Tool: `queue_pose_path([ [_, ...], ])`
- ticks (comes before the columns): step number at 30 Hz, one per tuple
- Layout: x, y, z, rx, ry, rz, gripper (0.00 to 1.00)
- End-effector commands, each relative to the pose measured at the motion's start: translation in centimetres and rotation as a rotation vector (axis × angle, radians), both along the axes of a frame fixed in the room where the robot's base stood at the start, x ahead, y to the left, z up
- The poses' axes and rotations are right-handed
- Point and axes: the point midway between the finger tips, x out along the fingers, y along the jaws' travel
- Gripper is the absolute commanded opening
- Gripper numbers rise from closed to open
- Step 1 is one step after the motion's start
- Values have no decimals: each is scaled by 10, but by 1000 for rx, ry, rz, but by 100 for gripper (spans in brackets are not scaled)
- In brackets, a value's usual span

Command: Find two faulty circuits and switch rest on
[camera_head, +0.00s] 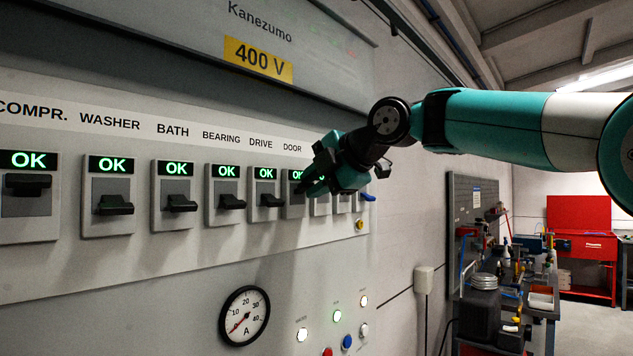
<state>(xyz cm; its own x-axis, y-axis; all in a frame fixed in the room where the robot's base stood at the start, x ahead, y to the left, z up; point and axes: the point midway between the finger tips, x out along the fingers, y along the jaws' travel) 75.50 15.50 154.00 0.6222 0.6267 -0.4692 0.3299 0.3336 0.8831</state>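A row of breaker switches lies on the panel, with lit green OK signs: COMPR. (27,207), WASHER (110,188), BATH (176,189), BEARING (226,189), DRIVE (265,189) and DOOR (293,210). The COMPR. lever sits higher on its plate than the levers from WASHER to DRIVE. My gripper (316,181) is in front of the DOOR switch and partly covers its sign and lever. I cannot tell whether it touches the lever or how its fingers stand. More switches to the right are partly hidden behind my gripper; their signs and labels cannot be read.
A tool bench (540,310) and red cabinet (582,245) stand at the right.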

Motion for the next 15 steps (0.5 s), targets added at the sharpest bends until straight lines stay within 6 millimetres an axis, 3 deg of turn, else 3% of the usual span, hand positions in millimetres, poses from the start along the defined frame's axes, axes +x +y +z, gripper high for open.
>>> queue_pose_path([
  [2, 0, 0, 0, 0, 0, 0, 19],
  [4, 0, 0, 0, 1, 1, 0, 3],
  [5, 0, 0, 0, 1, 1, 0, 0],
  [15, 0, -1, -4, 17, -16, -1, 0],
])
